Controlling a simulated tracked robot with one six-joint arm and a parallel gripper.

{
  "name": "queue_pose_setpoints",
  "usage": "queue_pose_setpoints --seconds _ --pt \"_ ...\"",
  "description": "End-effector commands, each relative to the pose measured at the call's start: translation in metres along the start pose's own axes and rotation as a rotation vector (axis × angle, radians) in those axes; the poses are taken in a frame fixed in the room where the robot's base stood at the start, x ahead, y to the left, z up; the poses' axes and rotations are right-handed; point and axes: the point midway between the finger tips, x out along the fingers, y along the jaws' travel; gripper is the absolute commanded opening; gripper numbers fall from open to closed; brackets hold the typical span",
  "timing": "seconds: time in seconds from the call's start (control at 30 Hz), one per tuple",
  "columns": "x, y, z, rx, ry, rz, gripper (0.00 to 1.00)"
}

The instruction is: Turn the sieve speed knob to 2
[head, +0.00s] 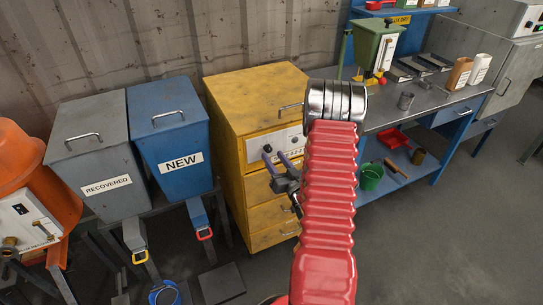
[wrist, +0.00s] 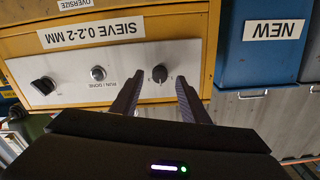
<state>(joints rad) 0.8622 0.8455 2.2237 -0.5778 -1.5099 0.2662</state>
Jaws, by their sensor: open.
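The yellow sieve cabinet (head: 254,88) has a pale control panel (wrist: 120,77) on its front, labelled "SIEVE 0.2-2 MM"; the wrist view shows it upside down. A round dark knob with a pale pointer mark (wrist: 159,73) is on the panel, nearest the blue bin. I cannot read its scale numbers. My gripper (wrist: 160,77) is open, its two dark fingers pointing at the panel, with the knob showing between the fingertips. I cannot tell whether they touch it.
A RUN/DONE button or lamp (wrist: 98,73) and a black switch (wrist: 42,86) share the panel. A blue NEW bin (head: 170,130) stands close to the left, then a grey RECOVERED bin (head: 95,150). A blue workbench (head: 425,105) is to the right.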

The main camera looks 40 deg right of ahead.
Motion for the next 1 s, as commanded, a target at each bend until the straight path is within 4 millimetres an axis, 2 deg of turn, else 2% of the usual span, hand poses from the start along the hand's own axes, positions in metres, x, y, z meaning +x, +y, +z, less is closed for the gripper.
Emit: queue_pose_setpoints --seconds 0.4,0.53,0.7,1.0 --pt "-0.074 0.001 0.001 0.002 -0.001 0.003 0.41" --pt "-0.093 0.001 0.001 0.002 -0.001 0.003 0.41" --pt "-0.107 0.0 0.001 0.001 -0.001 0.001 0.41" --pt "-0.109 -0.001 0.001 0.001 0.0 -0.001 0.41"
